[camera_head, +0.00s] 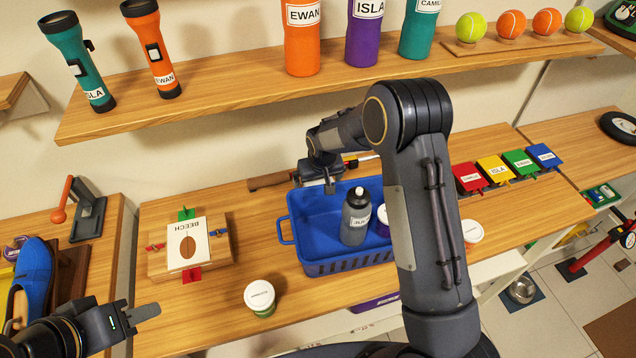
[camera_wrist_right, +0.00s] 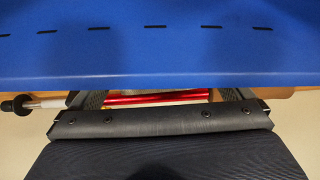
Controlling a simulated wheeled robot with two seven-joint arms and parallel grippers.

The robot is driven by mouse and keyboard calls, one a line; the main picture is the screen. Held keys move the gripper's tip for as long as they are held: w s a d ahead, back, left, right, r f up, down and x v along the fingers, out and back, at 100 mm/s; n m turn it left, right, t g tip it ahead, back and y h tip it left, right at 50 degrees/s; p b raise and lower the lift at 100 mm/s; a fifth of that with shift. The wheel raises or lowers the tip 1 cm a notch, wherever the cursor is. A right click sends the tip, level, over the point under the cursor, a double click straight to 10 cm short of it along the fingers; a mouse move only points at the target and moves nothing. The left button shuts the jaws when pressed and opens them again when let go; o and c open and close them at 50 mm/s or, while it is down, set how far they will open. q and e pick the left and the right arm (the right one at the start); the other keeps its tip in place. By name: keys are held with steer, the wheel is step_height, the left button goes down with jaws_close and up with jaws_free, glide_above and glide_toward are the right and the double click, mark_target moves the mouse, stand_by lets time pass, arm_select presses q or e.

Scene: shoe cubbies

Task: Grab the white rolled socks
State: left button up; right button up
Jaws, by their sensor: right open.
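I cannot make out any white rolled socks in either view. My right gripper (camera_head: 322,187) is at the back left rim of the blue basket (camera_head: 320,215), partly hidden by my arm. In the right wrist view its fingers (camera_wrist_right: 165,97) are apart, with a red strip showing between them and the blue basket wall (camera_wrist_right: 160,45) filling the top. My left gripper (camera_head: 140,313) is low at the left, over the front of the table, beside the blue shoe; its finger gap is unclear.
The basket holds a grey bottle (camera_head: 355,218) and a purple item (camera_head: 383,222). White-lidded tubs stand in front (camera_head: 260,297) and to the right (camera_head: 473,231). A BEECH card (camera_head: 187,243) lies left. Shelf above holds flashlights, bottles and balls (camera_head: 512,24).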

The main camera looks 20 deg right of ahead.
steer(key=shift+x, duration=1.1)
steer(key=c, duration=1)
steer(key=shift+r, duration=0.2)
